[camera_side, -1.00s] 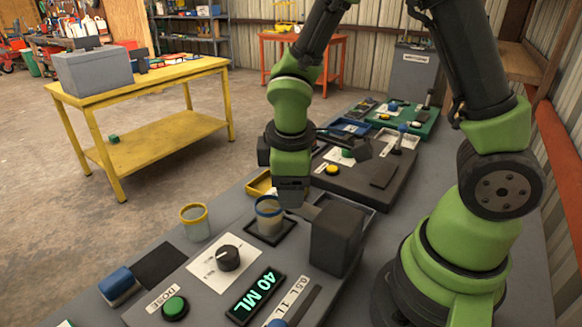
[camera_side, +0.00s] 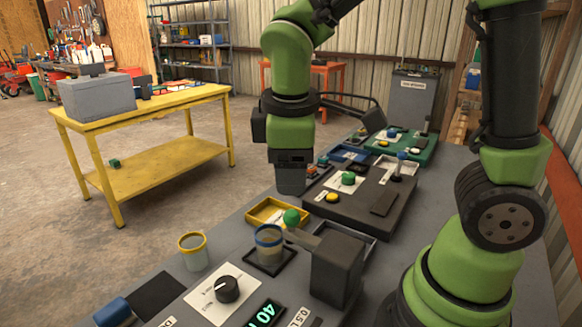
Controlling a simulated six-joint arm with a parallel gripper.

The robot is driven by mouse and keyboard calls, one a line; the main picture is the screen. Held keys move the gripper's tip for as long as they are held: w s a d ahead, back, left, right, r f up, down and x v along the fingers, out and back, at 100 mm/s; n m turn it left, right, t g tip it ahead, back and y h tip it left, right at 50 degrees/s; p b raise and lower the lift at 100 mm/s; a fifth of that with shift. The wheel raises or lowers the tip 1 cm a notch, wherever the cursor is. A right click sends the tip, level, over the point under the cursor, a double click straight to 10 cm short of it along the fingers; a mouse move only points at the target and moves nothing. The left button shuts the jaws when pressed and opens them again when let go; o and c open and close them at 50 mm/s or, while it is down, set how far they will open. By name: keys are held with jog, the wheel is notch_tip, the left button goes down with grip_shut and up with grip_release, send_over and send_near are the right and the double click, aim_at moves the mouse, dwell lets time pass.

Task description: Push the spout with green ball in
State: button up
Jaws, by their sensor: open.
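The grey spout (camera_side: 303,238) sticks out to the left from a dark grey dispenser block (camera_side: 336,268). The green ball (camera_side: 291,217) sits at its outer end. A cup with a blue rim (camera_side: 269,245) stands on a dark square tray just below the spout end. My gripper (camera_side: 291,186) points down above and behind the green ball in the picture, apart from it. It is open, though its fingers are hard to make out, and nothing shows in it.
A yellow-rimmed cup (camera_side: 193,250) stands to the left, and a yellow tray (camera_side: 268,213) lies behind the ball. A black dial (camera_side: 227,289) is in front. A dark panel (camera_side: 360,205) with a green knob and levers stands behind.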

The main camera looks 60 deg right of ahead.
aim_at(291, 210)
jog(key=n, duration=0.1)
jog(key=w+n+g, duration=0.1)
jog(key=n, duration=0.1)
jog(key=shift+d, duration=0.3)
jog(key=n, duration=0.3)
jog(key=w+n+g, duration=0.1)
jog(key=shift+d, duration=0.25)
jog(key=f+n, duration=0.2)
jog(key=f, duration=0.1)
jog(key=f+n+g+y, duration=0.1)
jog(key=f+n, duration=0.1)
jog(key=f, duration=0.1)
jog(key=d+f+n, duration=0.1)
jog(key=f+n, duration=0.1)
jog(key=f, duration=0.1)
jog(key=shift+s+f, duration=0.3)
jog(key=shift+f, duration=0.1)
grip_shut()
jog(key=shift+s+a, duration=0.1)
jog(key=shift+s, duration=1.7)
jog(key=shift+g, duration=0.3)
